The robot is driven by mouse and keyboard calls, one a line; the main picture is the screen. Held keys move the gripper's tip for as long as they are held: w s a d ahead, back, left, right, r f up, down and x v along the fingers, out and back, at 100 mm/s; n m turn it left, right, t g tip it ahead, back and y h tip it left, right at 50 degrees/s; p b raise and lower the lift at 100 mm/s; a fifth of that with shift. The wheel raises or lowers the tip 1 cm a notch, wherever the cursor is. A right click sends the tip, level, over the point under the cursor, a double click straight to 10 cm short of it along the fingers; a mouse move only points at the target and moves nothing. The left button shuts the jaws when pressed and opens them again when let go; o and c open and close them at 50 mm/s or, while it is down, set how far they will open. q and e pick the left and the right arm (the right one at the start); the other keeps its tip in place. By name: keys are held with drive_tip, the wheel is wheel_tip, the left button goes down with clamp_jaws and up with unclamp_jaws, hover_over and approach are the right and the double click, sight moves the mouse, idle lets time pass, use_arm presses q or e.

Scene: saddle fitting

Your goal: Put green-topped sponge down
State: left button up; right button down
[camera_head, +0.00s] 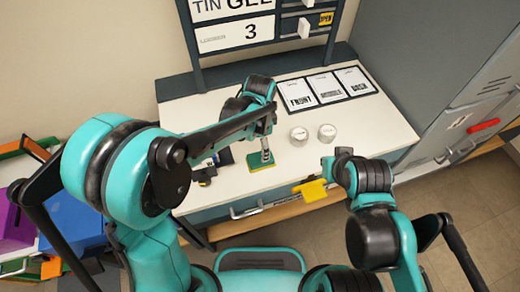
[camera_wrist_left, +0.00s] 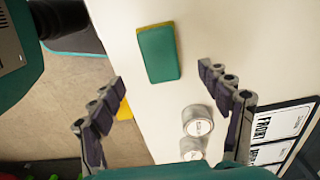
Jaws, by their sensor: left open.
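The green-topped sponge (camera_head: 261,162) lies flat on the white table near its front edge, with a thin yellow rim under its green face. It also shows in the left wrist view (camera_wrist_left: 158,54), whole and beyond the fingertips. My left gripper (camera_head: 266,148) is directly above it in the head view. In the left wrist view its fingers (camera_wrist_left: 163,105) are wide apart with nothing between them. My right gripper (camera_head: 325,178) is right of the sponge, by a yellow object (camera_head: 312,190); its fingers are too unclear to read.
Two round, pale-topped containers (camera_head: 299,136) (camera_head: 327,133) stand right of the sponge. Three labelled cards (camera_head: 326,87) lie at the back right of the white table (camera_head: 375,130). Dark items (camera_head: 205,173) lie left of the sponge. A grey cabinet (camera_head: 450,85) stands at the right.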

use_arm(q)
drive_tip(key=shift+r+p, duration=0.3)
drive_tip(key=shift+r, duration=1.3)
drive_tip(key=s+a+r+n+t, duration=0.3)
drive_tip(key=s+a+r+n, duration=0.1)
drive_tip(key=s+a+n, duration=0.2)
drive_tip(key=s+a+r+n+t, duration=0.4)
drive_tip(key=s+a+n, duration=0.2)
drive_tip(key=a, duration=0.5)
drive_tip(key=shift+a+n, duration=0.3)
drive_tip(key=shift+n, duration=0.9)
